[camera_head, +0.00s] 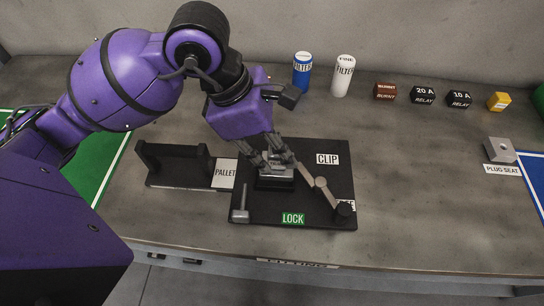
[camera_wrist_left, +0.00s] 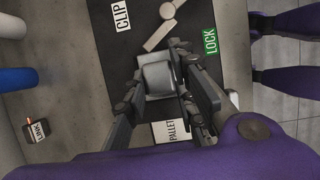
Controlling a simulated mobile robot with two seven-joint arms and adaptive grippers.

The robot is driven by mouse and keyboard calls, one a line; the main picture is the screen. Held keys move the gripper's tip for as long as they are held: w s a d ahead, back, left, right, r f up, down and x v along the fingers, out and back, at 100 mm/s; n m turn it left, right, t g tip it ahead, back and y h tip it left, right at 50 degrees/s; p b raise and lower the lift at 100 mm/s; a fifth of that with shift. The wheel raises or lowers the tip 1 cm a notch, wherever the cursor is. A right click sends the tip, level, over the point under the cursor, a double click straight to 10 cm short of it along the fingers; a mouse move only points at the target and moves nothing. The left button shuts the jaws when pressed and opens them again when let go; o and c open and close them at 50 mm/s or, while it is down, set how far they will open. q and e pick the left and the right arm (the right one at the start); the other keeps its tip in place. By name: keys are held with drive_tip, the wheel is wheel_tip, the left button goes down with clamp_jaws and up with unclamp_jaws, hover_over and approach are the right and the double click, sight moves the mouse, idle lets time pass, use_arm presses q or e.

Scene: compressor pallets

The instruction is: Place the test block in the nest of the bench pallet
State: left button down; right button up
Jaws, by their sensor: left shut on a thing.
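The bench pallet (camera_head: 325,176) is a dark square board with CLIP and LOCK labels, and it also shows in the left wrist view (camera_wrist_left: 118,55). My left gripper (camera_head: 277,157) reaches down over its middle and is shut on the grey test block (camera_wrist_left: 157,74). In the head view the fingers partly cover the block. The dark nest (camera_head: 275,184) is directly below the fingers. I cannot tell whether the block is seated in it or just above it. A grey clip arm (camera_head: 326,192) lies to the right, pointing toward the front right. My right gripper is not in view.
A grey lock handle (camera_head: 240,202) stands at the board's left front. A dark PALLET stand (camera_head: 176,183) is left of the board. Blue (camera_head: 302,75) and white (camera_head: 343,78) filters, relays (camera_head: 423,95) and a plug seat (camera_head: 501,151) stand behind and right. The bench right of the board is clear.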

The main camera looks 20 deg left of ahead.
sight(272, 159)
use_arm(q)
drive_tip(key=shift+w+a+f, duration=0.2)
drive_tip(key=shift+a+f, duration=0.05)
drive_tip(key=shift+f, duration=1.7)
drive_tip(key=shift+f, duration=0.2)
drive_tip(key=c, duration=1.5)
unclamp_jaws()
drive_tip(key=shift+o, duration=0.2)
drive_tip(key=shift+r, duration=0.25)
drive_tip(key=v, duration=1.2)
drive_tip(key=shift+a+f, duration=0.1)
